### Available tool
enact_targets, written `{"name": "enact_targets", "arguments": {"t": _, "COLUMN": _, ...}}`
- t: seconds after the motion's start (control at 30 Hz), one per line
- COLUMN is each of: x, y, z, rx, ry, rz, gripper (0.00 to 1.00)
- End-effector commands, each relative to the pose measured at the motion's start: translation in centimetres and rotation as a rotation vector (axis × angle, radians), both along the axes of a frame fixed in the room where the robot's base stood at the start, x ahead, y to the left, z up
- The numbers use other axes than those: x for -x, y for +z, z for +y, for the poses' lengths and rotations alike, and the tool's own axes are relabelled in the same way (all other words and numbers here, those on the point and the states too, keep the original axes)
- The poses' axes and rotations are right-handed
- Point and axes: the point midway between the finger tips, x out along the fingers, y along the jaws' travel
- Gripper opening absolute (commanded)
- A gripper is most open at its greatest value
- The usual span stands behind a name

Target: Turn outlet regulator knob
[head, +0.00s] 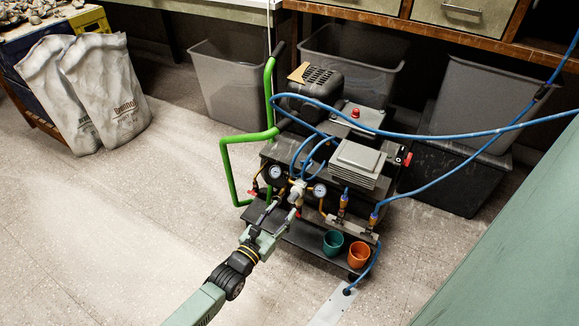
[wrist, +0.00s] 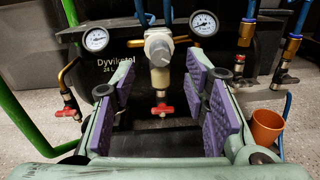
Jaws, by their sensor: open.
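The regulator knob (wrist: 158,46) is a pale, beige cap on the front of the compressor cart, between two round gauges. It also shows in the head view (head: 298,187), close to my gripper. Below the knob in the wrist view is a pale bowl-like body (wrist: 160,79) with a red valve handle (wrist: 162,109) under it. My gripper (wrist: 160,72) is open, its purple-padded fingers left and right of the knob's line. In the head view my gripper (head: 282,210) is just in front of the regulator. I cannot tell whether the fingers touch anything.
The left gauge (wrist: 96,39) and right gauge (wrist: 204,23) flank the knob. Red-handled valve (wrist: 68,112) and blue hose fittings (wrist: 290,48) stand either side. A green cart handle (head: 232,170), orange cup (head: 359,254) and teal cup (head: 333,243) are nearby.

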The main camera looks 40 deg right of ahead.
Motion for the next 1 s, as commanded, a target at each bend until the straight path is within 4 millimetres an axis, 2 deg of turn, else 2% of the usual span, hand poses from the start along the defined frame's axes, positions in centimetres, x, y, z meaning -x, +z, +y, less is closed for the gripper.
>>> {"name": "enact_targets", "arguments": {"t": 0.1, "x": -0.6, "y": -0.1, "z": -2.1, "rx": 0.003, "ry": 0.0, "rz": 0.001, "gripper": 0.41}}
{"name": "enact_targets", "arguments": {"t": 0.3, "x": -1.4, "y": 0.0, "z": -4.1, "rx": 0.001, "ry": -0.001, "rz": 0.0, "gripper": 0.41}}
{"name": "enact_targets", "arguments": {"t": 0.67, "x": -1.6, "y": 0.0, "z": -4.5, "rx": 0.001, "ry": 0.001, "rz": 0.001, "gripper": 0.41}}
{"name": "enact_targets", "arguments": {"t": 1.0, "x": -1.6, "y": 0.0, "z": -4.5, "rx": 0.001, "ry": 0.001, "rz": 0.001, "gripper": 0.19}}
